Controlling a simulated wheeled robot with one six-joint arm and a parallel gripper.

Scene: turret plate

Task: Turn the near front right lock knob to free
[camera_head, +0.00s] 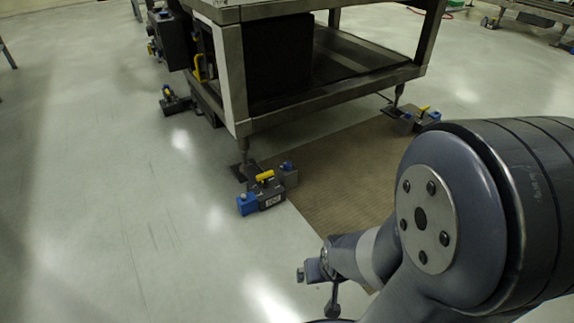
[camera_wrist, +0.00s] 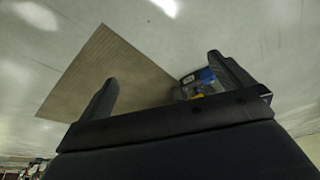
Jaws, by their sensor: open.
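Lock units stand at the feet of the metal frame. The nearest one (camera_head: 268,196) is a dark block with a white label, a yellow handle (camera_head: 264,176) and blue parts (camera_head: 247,204) on its sides. Another lock unit (camera_head: 415,120), also with yellow and blue parts, is at the right leg. I cannot tell which part is the named knob or its setting. In the wrist view my gripper (camera_wrist: 162,68) is open and empty. A blue and dark labelled lock unit (camera_wrist: 197,84) shows beyond it, beside the right finger, which partly hides it.
The metal frame (camera_head: 330,84) stands over the lock units, with a lower shelf and legs. A brown ribbed mat (camera_head: 335,175) lies beneath and in front; the wrist view also shows it (camera_wrist: 95,70). Another unit (camera_head: 173,101) stands at the left. The grey floor (camera_head: 90,200) is clear at left.

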